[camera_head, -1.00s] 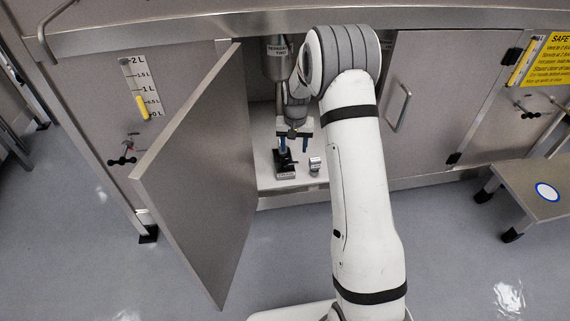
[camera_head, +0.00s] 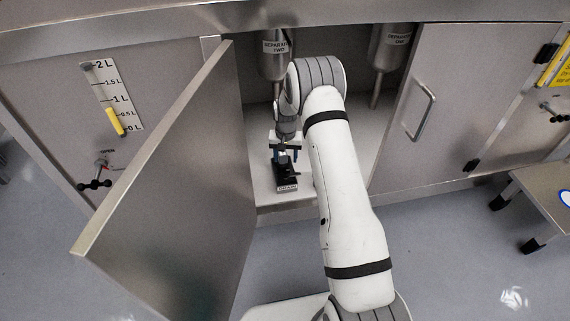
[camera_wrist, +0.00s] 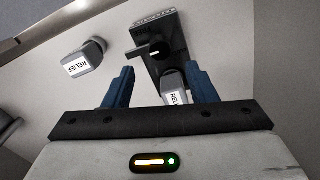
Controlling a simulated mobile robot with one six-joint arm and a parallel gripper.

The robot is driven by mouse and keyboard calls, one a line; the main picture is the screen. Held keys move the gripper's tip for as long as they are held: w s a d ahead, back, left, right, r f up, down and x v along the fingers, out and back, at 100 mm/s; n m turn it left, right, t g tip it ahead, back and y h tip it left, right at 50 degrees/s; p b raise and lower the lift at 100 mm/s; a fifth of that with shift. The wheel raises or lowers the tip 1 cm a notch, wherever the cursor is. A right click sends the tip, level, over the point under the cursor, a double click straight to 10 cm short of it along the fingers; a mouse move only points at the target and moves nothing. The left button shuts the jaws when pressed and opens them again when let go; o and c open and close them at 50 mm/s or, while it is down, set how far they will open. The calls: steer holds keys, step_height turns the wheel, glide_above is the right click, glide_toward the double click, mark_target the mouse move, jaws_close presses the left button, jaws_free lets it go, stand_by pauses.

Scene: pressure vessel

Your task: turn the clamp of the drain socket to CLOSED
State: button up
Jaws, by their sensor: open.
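The drain socket is a black block (camera_head: 286,176) with a label plate at its front, on the cabinet floor. My gripper (camera_head: 284,147) is over the socket. Its blue fingers (camera_wrist: 162,82) are open, apart on either side of the plug.
A second grey RELIEF plug (camera_wrist: 86,58) lies left of the block in the wrist view. The open cabinet door (camera_head: 165,180) stands left of my arm. The vessel marked SEPARATOR TWO (camera_head: 274,50) hangs above, and another vessel (camera_head: 390,45) hangs to the right.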

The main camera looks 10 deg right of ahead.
mark_target(286, 170)
step_height(286, 170, down, 8)
steer(key=b, duration=0.2)
steer(key=shift+r+b, duration=0.2)
steer(key=shift+b, duration=0.15)
steer(key=c, duration=1)
